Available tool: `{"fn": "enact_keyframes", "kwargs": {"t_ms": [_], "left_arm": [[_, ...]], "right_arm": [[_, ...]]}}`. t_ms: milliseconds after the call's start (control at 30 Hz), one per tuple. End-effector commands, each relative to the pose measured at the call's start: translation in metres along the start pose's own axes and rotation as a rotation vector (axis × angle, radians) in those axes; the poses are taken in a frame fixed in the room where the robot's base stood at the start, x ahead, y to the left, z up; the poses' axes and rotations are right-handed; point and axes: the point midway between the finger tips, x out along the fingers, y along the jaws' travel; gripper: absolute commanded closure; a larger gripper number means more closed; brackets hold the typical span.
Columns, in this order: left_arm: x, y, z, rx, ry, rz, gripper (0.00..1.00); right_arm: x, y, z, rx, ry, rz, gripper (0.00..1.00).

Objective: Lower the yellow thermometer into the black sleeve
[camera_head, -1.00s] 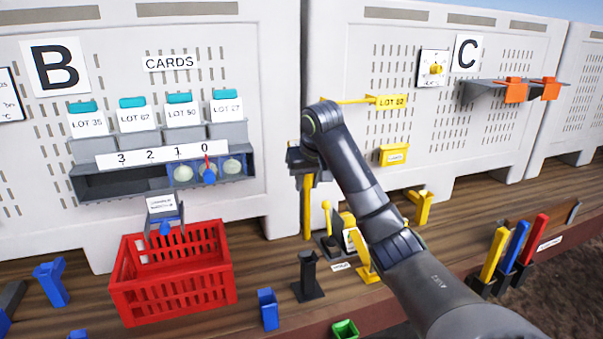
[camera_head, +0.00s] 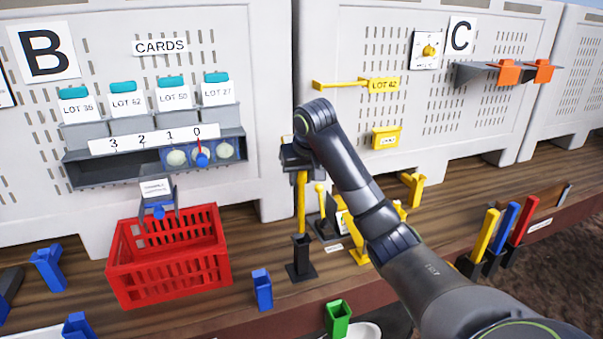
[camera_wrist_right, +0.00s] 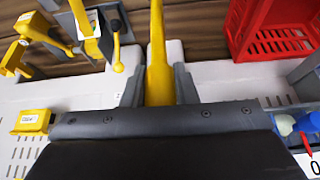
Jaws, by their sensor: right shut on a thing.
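My right gripper (camera_head: 299,162) is shut on the upper part of the yellow thermometer (camera_head: 301,205), which hangs upright below it. The right wrist view shows the thermometer (camera_wrist_right: 158,70) between the two grey fingers (camera_wrist_right: 158,88). The black sleeve (camera_head: 301,260) stands upright on the wooden bench, directly under the thermometer. The thermometer's lower end meets the sleeve's mouth in the head view; I cannot tell whether it is inside. The sleeve does not show clearly in the right wrist view. My left gripper is not in view.
A red crate (camera_head: 168,275) and a blue cup (camera_head: 262,289) stand left of the sleeve. A green cup (camera_head: 338,318) is at the front edge. A yellow-knobbed lever (camera_head: 320,190) and yellow stand (camera_head: 359,256) are close on the right. A white panel (camera_head: 265,100) rises behind.

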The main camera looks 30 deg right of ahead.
Motion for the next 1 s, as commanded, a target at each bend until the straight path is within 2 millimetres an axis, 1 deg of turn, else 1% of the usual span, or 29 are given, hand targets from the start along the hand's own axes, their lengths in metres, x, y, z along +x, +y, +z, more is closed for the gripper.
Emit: {"fn": "enact_keyframes", "kwargs": {"t_ms": [100,200,467,1000], "left_arm": [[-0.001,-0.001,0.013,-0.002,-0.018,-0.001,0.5],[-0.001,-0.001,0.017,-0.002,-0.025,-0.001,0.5],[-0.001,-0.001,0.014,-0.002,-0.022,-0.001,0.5],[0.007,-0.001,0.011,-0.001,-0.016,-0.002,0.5]], "right_arm": [[0.006,0.0,0.003,0.0,-0.001,0.0,1.0],[0.01,0.0,0.005,0.0,-0.001,0.0,1.0],[0.022,0.0,0.011,0.0,0.0,-0.001,1.0],[0.047,0.0,0.023,0.0,0.0,0.0,1.0]]}}
